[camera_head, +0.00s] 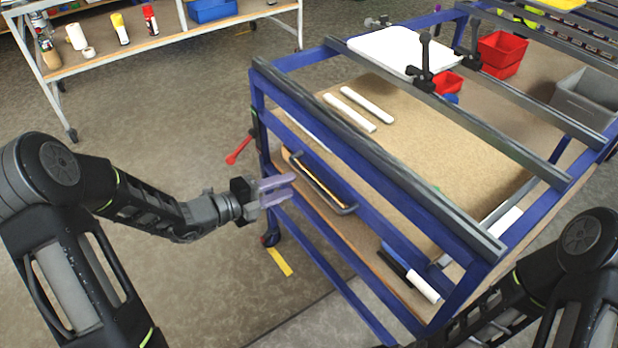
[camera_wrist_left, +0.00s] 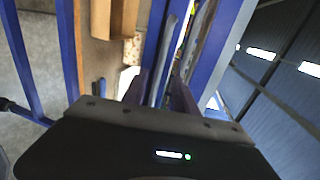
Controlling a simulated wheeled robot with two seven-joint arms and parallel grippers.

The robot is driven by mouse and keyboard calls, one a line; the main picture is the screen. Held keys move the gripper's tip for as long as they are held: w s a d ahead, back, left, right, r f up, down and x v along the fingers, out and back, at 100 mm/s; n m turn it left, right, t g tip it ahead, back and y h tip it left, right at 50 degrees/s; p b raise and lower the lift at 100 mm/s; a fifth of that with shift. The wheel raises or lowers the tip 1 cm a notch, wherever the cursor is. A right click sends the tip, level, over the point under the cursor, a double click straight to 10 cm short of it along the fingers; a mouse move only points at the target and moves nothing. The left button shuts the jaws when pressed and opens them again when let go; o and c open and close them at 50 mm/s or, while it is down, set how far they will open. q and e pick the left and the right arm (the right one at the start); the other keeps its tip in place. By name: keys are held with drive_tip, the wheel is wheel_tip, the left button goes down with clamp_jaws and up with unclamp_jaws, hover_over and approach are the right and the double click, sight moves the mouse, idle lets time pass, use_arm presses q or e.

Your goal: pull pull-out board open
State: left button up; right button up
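The pull-out board shows its narrow wooden front edge (camera_head: 313,177) at the near left side of the blue-framed table in the head view. A dark bar handle (camera_head: 345,210) runs along that edge. The board appears pushed in, about flush with the frame. My left gripper (camera_head: 279,190) has its two lavender fingers apart, just left of the handle and pointing at it; nothing shows held. In the left wrist view its fingers (camera_wrist_left: 160,92) are also apart, with blue frame and a grey bar beyond them; contact cannot be told. My right arm shows at lower right, but its gripper does not.
The table's blue frame (camera_head: 384,202) and grey top rails (camera_head: 385,160) surround the board. White rolls (camera_head: 367,104), a white tray (camera_head: 395,50) and red bins (camera_head: 501,50) are on the table. A red lever (camera_head: 239,148) sticks out at its corner.

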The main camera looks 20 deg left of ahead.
sight(307, 179)
use_arm(q)
drive_tip(key=x, duration=0.7)
drive_tip(key=shift+w+d+f, duration=0.15)
drive_tip(key=shift+w, duration=0.05)
clamp_jaws()
idle(1.2)
